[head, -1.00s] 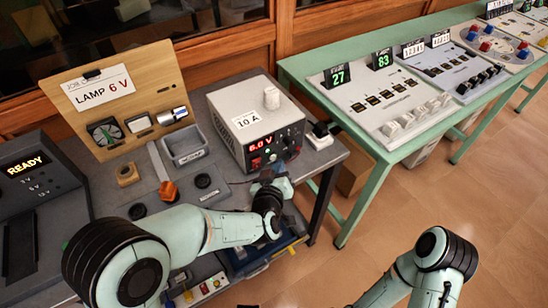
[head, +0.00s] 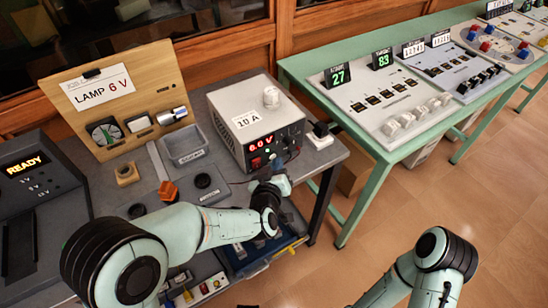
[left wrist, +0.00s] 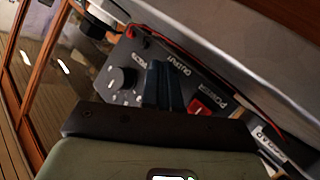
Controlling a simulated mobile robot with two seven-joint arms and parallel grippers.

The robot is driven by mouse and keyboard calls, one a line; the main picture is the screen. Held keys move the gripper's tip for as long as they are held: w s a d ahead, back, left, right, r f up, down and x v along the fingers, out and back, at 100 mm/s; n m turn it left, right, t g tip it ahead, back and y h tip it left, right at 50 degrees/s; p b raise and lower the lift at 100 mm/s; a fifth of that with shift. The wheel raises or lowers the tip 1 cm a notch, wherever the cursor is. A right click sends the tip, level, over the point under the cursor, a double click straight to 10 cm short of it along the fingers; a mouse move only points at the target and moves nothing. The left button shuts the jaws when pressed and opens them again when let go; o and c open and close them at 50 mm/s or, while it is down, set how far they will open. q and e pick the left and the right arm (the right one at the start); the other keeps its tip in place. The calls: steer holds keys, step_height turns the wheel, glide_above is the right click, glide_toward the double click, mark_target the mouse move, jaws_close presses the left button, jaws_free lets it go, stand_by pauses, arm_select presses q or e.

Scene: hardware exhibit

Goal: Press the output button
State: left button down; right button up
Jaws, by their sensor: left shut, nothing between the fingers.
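The grey power supply (head: 255,122) stands on the dark bench, its red display (head: 262,146) reading 6.0 V. In the left wrist view its black front panel (left wrist: 140,58) has a VOLTS knob (left wrist: 122,79), an OUTPUT label (left wrist: 181,64) and a red POWER switch (left wrist: 201,108). My left gripper (left wrist: 163,85) is shut and empty, its fingertips at the panel just by the OUTPUT label. The output button is hidden behind the fingers, and I cannot tell whether they touch it. In the head view the left gripper (head: 268,180) is just below the front panel. My right gripper is out of view.
A grey tray (head: 185,145) lies left of the supply. A READY display unit (head: 30,180) is at far left.

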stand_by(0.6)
arm_select(q)
steer(key=shift+s+d, duration=0.25)
steer(key=shift+s, duration=0.15)
steer(key=s+d+p, duration=0.1)
steer(key=s+d, duration=0.2)
steer(key=s, duration=0.2)
steer(key=shift+d, duration=0.3)
steer(key=shift+w, duration=0.1)
stand_by(0.3)
